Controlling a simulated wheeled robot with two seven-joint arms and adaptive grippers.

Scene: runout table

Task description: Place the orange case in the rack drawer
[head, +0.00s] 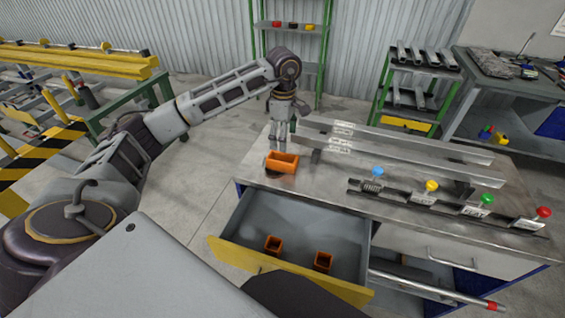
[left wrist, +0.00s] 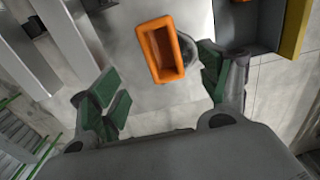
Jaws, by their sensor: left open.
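The orange case (head: 282,162) is an open-topped box on the left end of the metal bench top. It also shows in the left wrist view (left wrist: 161,50), lying ahead of and between the finger lines. My left gripper (head: 281,143) is above and just behind the case, pointing down. Its green-padded fingers (left wrist: 160,86) are spread apart with nothing between them. A grey drawer with a yellow front (head: 345,289) is pulled open below the bench top, in front of the case. My right gripper is not in view.
A strip with coloured knobs (head: 432,186) is to the right. A green-framed rack (head: 405,123) with a yellow front stands behind.

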